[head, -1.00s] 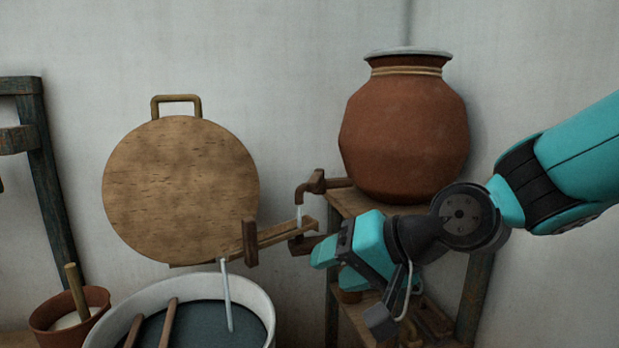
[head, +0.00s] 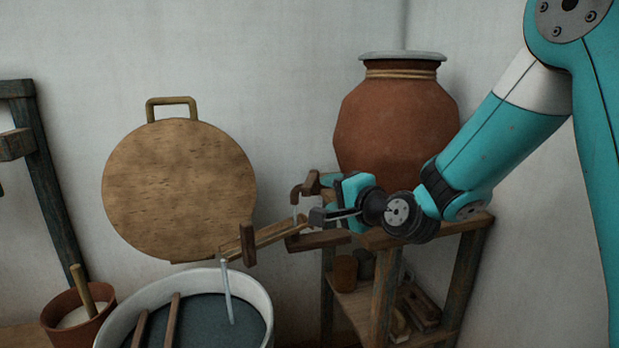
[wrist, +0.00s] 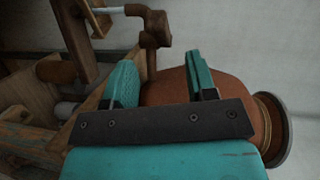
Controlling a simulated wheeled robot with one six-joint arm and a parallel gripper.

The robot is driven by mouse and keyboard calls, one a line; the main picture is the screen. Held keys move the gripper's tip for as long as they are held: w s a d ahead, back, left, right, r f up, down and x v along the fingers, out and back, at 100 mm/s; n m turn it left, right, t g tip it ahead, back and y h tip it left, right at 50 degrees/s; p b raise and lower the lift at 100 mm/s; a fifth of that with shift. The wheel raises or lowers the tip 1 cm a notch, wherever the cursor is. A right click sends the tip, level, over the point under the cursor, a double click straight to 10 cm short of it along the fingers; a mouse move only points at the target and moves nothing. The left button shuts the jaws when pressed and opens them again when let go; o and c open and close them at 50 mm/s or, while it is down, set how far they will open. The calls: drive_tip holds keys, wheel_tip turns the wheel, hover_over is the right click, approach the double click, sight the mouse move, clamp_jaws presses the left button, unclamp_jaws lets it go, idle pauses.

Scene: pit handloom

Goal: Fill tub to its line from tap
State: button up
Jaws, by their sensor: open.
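The brown tap (head: 298,192) sticks out from the big clay pot (head: 395,120). A thin water stream (head: 295,213) falls from it onto a sloping wooden trough (head: 275,236). Water (head: 227,290) runs off the trough's end into the pale tub (head: 262,290), which holds dark liquid (head: 205,318). I cannot make out a fill line. My gripper (head: 322,198) is open at the tap, in front of the pot. In the wrist view, my gripper's fingers (wrist: 160,75) stand on either side of the tap's pipe, with the tap (wrist: 155,28) just beyond the fingertips. Contact cannot be told.
A wooden stand (head: 385,300) carries the pot, with small pots on its shelf. A round wooden lid (head: 180,190) leans at the wall behind the tub. A small brown pot (head: 95,327) with a stick stands at left.

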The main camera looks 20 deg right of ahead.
sight(309, 186)
drive_tip(key=p+x, duration=0.1)
drive_tip(key=x, duration=0.8)
clamp_jaws()
drive_tip(key=shift+a, duration=0.1)
